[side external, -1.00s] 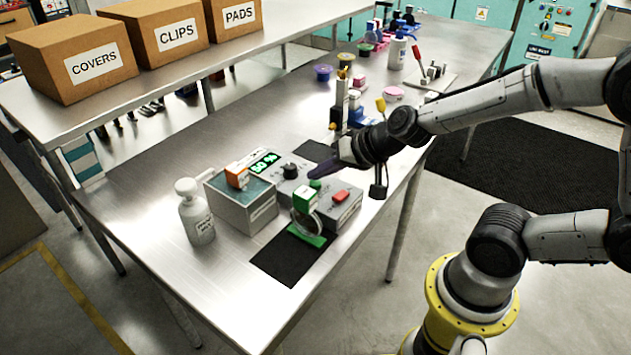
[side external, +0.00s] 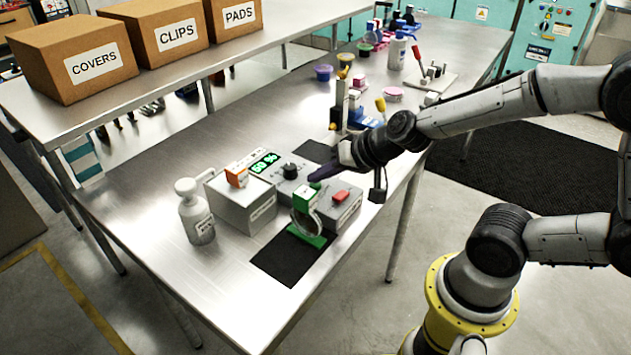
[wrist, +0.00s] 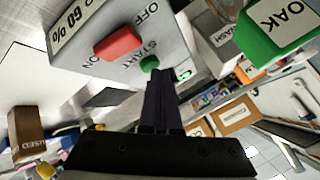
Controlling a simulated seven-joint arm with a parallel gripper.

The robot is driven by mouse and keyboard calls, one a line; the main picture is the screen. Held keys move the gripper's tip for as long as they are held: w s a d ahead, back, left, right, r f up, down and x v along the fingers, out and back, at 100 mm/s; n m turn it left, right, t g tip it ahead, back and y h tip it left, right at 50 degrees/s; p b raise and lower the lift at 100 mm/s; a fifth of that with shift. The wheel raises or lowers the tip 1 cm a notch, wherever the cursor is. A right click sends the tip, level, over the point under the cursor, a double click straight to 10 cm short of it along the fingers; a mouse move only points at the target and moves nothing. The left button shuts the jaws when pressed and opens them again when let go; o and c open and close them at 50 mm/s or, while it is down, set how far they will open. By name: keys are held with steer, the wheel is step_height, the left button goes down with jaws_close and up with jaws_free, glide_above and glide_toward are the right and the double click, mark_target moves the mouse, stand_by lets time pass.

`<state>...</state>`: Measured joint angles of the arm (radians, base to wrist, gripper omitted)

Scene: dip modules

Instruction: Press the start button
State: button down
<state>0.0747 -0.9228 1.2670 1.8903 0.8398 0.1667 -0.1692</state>
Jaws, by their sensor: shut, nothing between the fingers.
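The green start button (wrist: 150,64), with START printed beside it, is on the grey control box (wrist: 180,35) in the wrist view. It shows as a small green spot (side external: 315,185) in the side view. My gripper (wrist: 159,84) is shut and empty, with dark purple fingers. Its tips (side external: 317,177) are right at the button and partly cover it. I cannot tell whether they touch or press it. A red rocker switch (wrist: 118,43), between ON and OFF, is beside the button.
Taller fixtures (side external: 342,110) stand behind my gripper. The table's front left is clear.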

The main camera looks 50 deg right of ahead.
steer(key=shift+r, duration=0.75)
steer(key=shift+r, duration=2.55)
